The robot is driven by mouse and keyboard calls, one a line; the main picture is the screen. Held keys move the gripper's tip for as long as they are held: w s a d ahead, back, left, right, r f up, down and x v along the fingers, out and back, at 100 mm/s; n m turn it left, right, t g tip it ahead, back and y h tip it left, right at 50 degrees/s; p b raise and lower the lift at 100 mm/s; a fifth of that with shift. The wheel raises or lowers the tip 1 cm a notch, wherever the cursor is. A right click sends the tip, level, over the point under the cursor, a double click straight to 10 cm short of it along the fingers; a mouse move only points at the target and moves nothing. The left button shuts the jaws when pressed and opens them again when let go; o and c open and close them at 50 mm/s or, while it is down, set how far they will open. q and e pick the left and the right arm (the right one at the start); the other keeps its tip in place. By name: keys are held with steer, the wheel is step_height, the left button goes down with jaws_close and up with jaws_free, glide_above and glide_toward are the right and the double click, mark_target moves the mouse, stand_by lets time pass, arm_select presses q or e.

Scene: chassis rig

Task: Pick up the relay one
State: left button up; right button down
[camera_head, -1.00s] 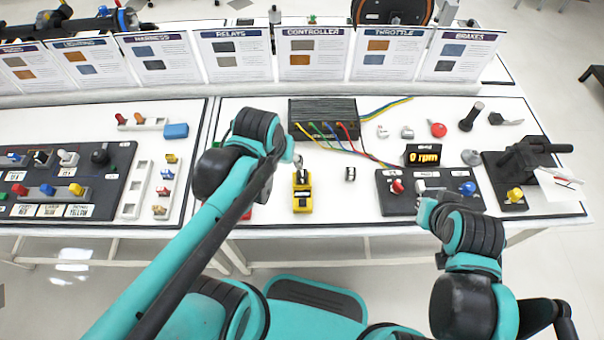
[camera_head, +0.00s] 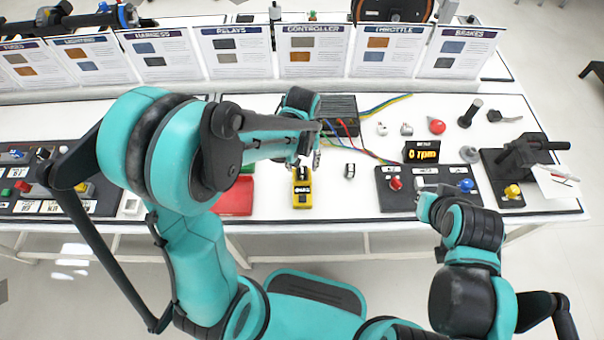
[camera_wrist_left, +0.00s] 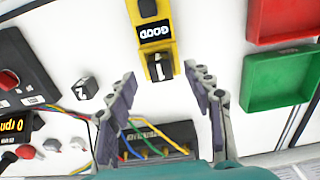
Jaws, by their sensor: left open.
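Relay one, a small dark block with a white face marked 1 (camera_wrist_left: 160,68), sits at the end of a yellow tester (camera_wrist_left: 156,22) whose screen reads GOOD. The tester also shows in the head view (camera_head: 302,195). My left gripper (camera_wrist_left: 160,74) is open and empty, its fingertips apart on either side of relay one in the wrist view. I cannot tell its exact height above it. In the head view, the left gripper (camera_head: 307,160) is over the tester's far end and partly hides it. My right arm is at the right; its gripper is not clearly visible.
A relay marked 2 (camera_wrist_left: 87,89) stands beside the tester. A red tray (camera_head: 235,200) and a green tray (camera_wrist_left: 250,85) lie on the tester's other side. A black controller with coloured wires (camera_wrist_left: 155,142) is behind, and a switch panel (camera_head: 400,203) is to the right.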

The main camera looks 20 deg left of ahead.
mark_target(302, 171)
arm_select(q)
step_height(302, 171, down, 5)
steer(key=shift+w+r+b, duration=0.1)
steer(key=shift+b, duration=1.05)
steer(key=shift+c, duration=0.9)
jaws_close()
steer(key=shift+r, duration=0.1)
